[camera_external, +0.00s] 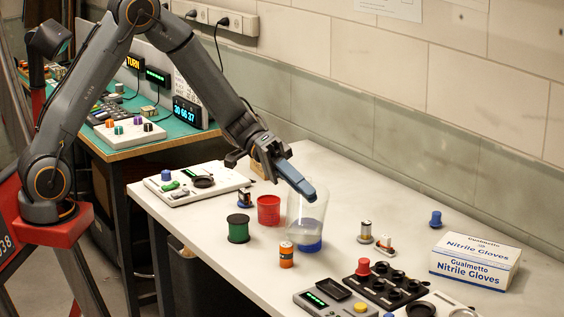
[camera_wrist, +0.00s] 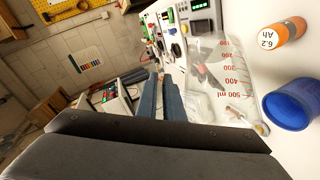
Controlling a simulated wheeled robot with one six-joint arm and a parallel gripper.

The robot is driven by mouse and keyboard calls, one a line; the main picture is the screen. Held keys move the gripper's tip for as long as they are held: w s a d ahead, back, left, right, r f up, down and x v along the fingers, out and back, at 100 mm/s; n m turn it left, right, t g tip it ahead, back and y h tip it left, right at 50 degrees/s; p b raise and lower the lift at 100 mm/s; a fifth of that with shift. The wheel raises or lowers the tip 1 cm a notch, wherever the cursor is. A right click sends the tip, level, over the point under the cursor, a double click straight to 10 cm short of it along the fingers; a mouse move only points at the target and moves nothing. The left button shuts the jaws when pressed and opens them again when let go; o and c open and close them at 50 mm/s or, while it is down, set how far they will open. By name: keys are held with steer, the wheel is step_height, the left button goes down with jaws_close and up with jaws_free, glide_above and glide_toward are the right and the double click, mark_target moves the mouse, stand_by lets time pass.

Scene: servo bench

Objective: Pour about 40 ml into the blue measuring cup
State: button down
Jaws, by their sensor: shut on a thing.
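The clear beaker (camera_external: 304,208) with red graduations is upright or nearly so under my gripper (camera_external: 308,193). My gripper is shut on its wall; in the wrist view the two blue-grey fingers (camera_wrist: 160,78) lie close together, left of the beaker (camera_wrist: 222,75). The blue measuring cup (camera_external: 308,246) appears at the beaker's lower end in the external view, partly covered by it. In the wrist view the blue cup (camera_wrist: 290,105) stands beside the beaker, to its right. Whether the beaker touches the bench, and its liquid level, I cannot tell clearly.
An orange battery (camera_external: 286,254), red cup (camera_external: 268,210) and green spool (camera_external: 238,229) stand near the beaker. A black tray (camera_external: 382,290), a device with a display (camera_external: 325,303) and a glove box (camera_external: 476,260) lie to the right. Bare bench (camera_external: 385,205) lies behind.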

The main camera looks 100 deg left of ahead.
mark_target(305, 207)
steer(key=shift+a+n+t+h+p, duration=0.3)
steer(key=shift+a+n+h+p, duration=0.3)
steer(key=shift+a, duration=0.3)
stand_by(0.6)
steer(key=shift+d, duration=0.1)
steer(key=shift+d, duration=0.5)
steer(key=shift+d, duration=0.1)
steer(key=shift+a+r, duration=0.3)
steer(key=shift+a, duration=0.1)
stand_by(1.8)
steer(key=d+b, duration=0.1)
steer(key=d+m+y+b, duration=0.1)
steer(key=d, duration=0.1)
steer(key=shift+s+d+f+m+y, duration=0.1)
steer(key=shift+d+f+m+y, duration=0.05)
steer(key=shift+f+m+y, duration=0.2)
steer(key=shift+d+f+m+g+y+b, duration=0.25)
steer(key=shift+d+m+g+y+b, duration=0.25)
steer(key=shift+b, duration=0.45)
stand_by(1.0)
